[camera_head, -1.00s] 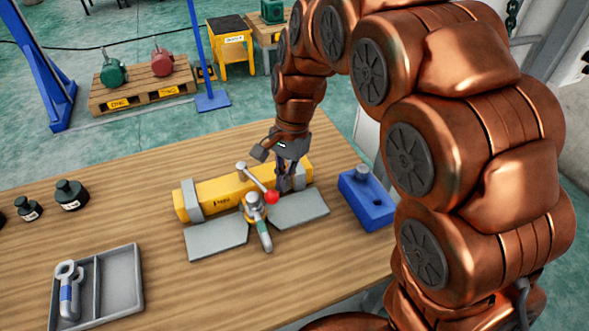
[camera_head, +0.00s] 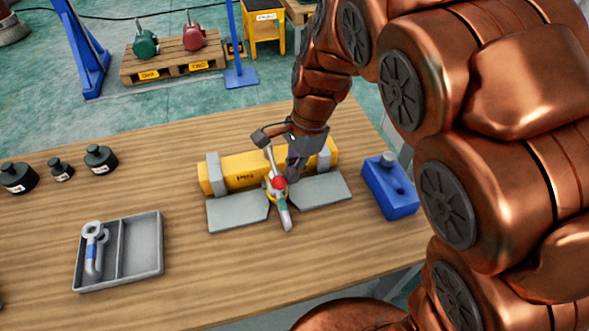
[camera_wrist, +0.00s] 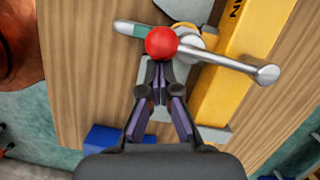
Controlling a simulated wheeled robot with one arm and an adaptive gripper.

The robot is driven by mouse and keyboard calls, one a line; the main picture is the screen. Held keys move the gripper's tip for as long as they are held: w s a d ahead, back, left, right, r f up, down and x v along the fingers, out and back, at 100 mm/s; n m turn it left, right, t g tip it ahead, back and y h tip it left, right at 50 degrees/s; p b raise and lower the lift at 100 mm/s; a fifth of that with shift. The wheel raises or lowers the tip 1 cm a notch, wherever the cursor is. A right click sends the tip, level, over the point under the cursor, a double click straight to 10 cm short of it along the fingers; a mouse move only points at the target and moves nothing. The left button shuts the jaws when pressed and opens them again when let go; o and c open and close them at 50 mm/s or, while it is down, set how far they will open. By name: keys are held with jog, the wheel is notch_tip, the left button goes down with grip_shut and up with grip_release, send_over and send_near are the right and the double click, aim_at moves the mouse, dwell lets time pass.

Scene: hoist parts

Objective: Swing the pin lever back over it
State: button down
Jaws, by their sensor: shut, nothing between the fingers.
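The pin lever is a silver rod (camera_head: 271,160) with a red ball (camera_head: 279,183), above a yellow beam (camera_head: 240,172) on the table. In the wrist view the rod (camera_wrist: 225,60) runs right from the red ball (camera_wrist: 162,42) to a silver knob. A silver piece with a green band (camera_head: 284,213) points toward the table's front. My gripper (camera_head: 292,180) is shut and empty, pointing down just right of the ball. In the wrist view its fingertips (camera_wrist: 160,66) are right at the ball and seem to touch it. The lever's pivot is partly hidden by the ball.
Grey plates (camera_head: 238,212) lie before the beam. A blue block (camera_head: 390,188) stands to the right. A grey tray (camera_head: 140,262) with a silver-blue shackle (camera_head: 93,250) lies front left, and dark weights (camera_head: 100,158) stand behind it. The table's front middle is clear.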

jog(key=shift+s+a, duration=0.1)
jog(key=w+d+r+b, duration=0.1)
jog(key=w+d+r, duration=0.2)
jog(key=d+r, duration=0.3)
jog(key=v, duration=0.2)
jog(key=shift+a+r+b, duration=0.25)
jog(key=shift+r+b, duration=0.15)
jog(key=shift+r, duration=0.1)
dwell(0.4)
jog(key=shift+s, duration=0.15)
jog(key=s+d+f+n+p, duration=0.1)
jog(key=s+d+f+n, duration=0.1)
jog(key=s+d+n, duration=0.2)
jog(key=s+d+f+n+h+p, duration=0.1)
jog(key=s+d+f+n, duration=0.1)
jog(key=s, duration=0.9)
jog(key=s+d+f+n+h+p, duration=0.1)
jog(key=s+d+f+n, duration=0.1)
jog(key=s+d+n, duration=0.3)
jog(key=s+d, duration=0.1)
jog(key=s, duration=0.2)
jog(key=shift+d+n, duration=0.3)
jog(key=shift+d, duration=0.05)
jog(key=shift+s, duration=0.1)
